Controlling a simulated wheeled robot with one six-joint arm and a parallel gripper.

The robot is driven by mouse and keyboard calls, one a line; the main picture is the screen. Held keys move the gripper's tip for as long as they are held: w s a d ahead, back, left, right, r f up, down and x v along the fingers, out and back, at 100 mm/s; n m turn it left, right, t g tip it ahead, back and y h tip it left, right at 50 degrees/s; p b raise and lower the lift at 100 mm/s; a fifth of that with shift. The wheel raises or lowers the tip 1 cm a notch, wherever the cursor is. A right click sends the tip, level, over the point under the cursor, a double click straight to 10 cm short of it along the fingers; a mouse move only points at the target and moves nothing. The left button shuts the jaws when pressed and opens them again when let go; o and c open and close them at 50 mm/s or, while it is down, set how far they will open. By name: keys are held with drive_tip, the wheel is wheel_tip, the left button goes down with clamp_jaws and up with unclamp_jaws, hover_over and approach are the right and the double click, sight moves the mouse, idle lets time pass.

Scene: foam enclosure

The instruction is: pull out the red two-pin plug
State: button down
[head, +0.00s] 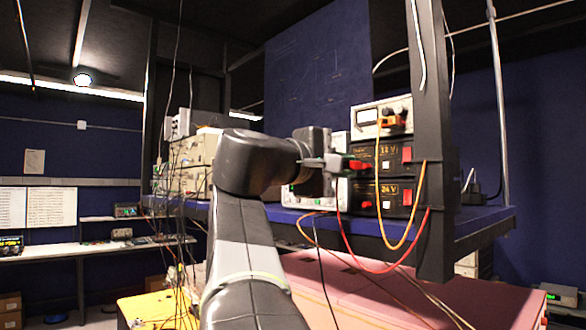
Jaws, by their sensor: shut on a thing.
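The red two-pin plug (358,165) is at the left side of the front of the black 12 V box (388,154). My gripper (343,164) reaches in from the left and is shut on the plug. A red cable (345,238) hangs below the gripper, loops down and rises to the dark post at the right. I cannot tell from this view whether the plug's pins are still in the socket. The fingertips and the plug's back are partly hidden.
A black 24 V box (388,195) stands below, and a white meter box (367,119) with an orange plug (393,122) stands above. A dark post (434,140) with an orange cable (390,243) is close on the right. The blue shelf (470,222) has a free front edge.

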drive_tip(key=shift+v, duration=2.15)
